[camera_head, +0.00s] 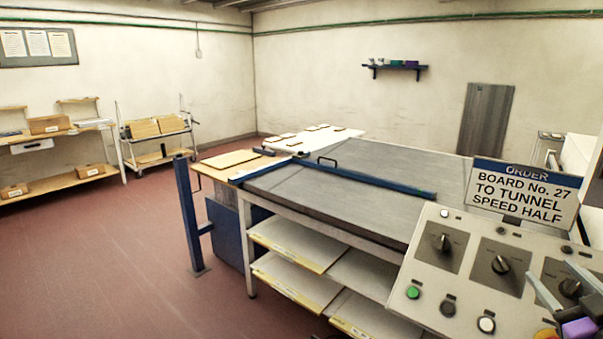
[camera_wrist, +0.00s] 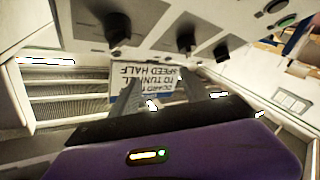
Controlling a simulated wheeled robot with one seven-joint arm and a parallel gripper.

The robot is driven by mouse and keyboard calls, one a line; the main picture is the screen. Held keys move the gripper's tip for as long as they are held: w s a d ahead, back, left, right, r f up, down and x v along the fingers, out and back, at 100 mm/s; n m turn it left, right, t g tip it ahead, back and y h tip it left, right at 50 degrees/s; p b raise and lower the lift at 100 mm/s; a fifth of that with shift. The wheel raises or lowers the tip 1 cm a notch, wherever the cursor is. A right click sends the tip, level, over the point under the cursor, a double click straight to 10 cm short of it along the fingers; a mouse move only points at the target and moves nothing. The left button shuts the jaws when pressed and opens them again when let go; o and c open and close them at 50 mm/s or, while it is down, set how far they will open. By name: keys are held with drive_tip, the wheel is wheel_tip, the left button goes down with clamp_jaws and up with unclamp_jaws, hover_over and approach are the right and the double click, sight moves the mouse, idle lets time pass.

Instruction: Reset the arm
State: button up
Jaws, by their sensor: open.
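My gripper (camera_head: 552,277) shows at the lower right of the head view, with grey fingers and a purple body. It is in front of the right part of the control panel (camera_head: 465,232). In the wrist view my gripper (camera_wrist: 162,92) has its two fingers apart, with nothing seen between them but the order sign (camera_wrist: 150,82) behind, upside down. The panel's knobs show at the top of the wrist view. The right knob (camera_head: 570,288) is close beside a finger in the head view; I cannot tell whether they touch. Most of my arm is out of view.
The panel carries a left knob (camera_head: 443,243), a middle knob (camera_head: 500,265), a green button (camera_head: 413,292) and a white button (camera_head: 486,324). The order sign (camera_head: 527,190) reads "Board No. 27 to tunnel, speed half". A large grey table (camera_head: 350,195) stands behind. Open red floor (camera_head: 100,260) lies left.

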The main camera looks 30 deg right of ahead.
drive_tip(key=s+a+f+m+t+y, duration=0.1)
drive_tip(key=a+f, duration=0.2)
drive_tip(key=a, duration=0.6)
drive_tip(key=a+f+t+y, duration=0.1)
drive_tip(key=a+f+y, duration=0.15)
drive_tip(key=a, duration=0.55)
drive_tip(key=s+a+f+m, duration=0.1)
drive_tip(key=a+f, duration=0.3)
drive_tip(key=a, duration=0.5)
drive_tip(key=s+a+f+n+g+y, duration=0.1)
drive_tip(key=s+a+f+y, duration=0.2)
drive_tip(key=s+a, duration=0.2)
drive_tip(key=s+a+f+n+y, duration=0.2)
drive_tip(key=s+a, duration=0.4)
drive_tip(key=a, duration=0.5)
drive_tip(key=shift+f+n+g+y, duration=0.35)
drive_tip(key=shift+f+y, duration=0.4)
drive_tip(key=shift+y, duration=0.3)
